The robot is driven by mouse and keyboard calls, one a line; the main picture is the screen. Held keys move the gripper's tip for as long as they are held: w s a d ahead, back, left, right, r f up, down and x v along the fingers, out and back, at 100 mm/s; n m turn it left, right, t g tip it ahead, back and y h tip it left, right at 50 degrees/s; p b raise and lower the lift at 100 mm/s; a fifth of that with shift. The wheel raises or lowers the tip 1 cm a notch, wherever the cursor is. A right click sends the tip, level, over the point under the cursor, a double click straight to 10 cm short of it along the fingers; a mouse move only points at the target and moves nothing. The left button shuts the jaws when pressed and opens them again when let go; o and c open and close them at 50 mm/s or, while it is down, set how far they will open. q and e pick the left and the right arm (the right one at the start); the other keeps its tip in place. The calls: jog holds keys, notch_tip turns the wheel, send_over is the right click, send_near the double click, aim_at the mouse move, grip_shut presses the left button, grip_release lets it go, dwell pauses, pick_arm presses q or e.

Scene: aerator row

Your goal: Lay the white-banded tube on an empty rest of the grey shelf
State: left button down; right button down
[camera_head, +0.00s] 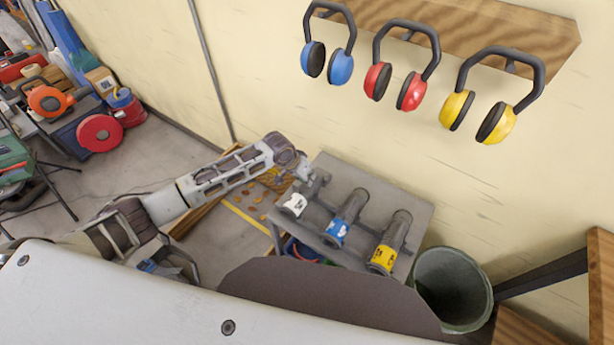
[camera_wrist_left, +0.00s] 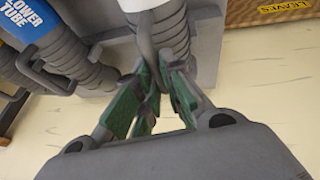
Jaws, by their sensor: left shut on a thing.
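The white-banded tube (camera_head: 293,205) is at the left end of the grey shelf (camera_head: 335,170). I cannot make out an empty rest. My right gripper is not in view.
A grey-green bin (camera_head: 453,285) stands right of the shelf. Blue, red and yellow earmuffs (camera_head: 410,75) hang from a wooden board on the wall above. A red cable reel (camera_head: 100,133) and tools lie at the far left.

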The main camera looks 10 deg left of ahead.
pick_arm(q)
jog(key=shift+f, duration=0.25)
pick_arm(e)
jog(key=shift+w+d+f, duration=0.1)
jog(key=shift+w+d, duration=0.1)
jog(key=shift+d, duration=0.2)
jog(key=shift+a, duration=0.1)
pick_arm(q)
jog(key=c, duration=1.5)
grip_release()
jog(key=shift+o, duration=0.2)
jog(key=shift+v, duration=0.9)
jog(key=v, duration=1)
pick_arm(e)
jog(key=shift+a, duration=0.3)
pick_arm(q)
jog(key=shift+r, duration=0.1)
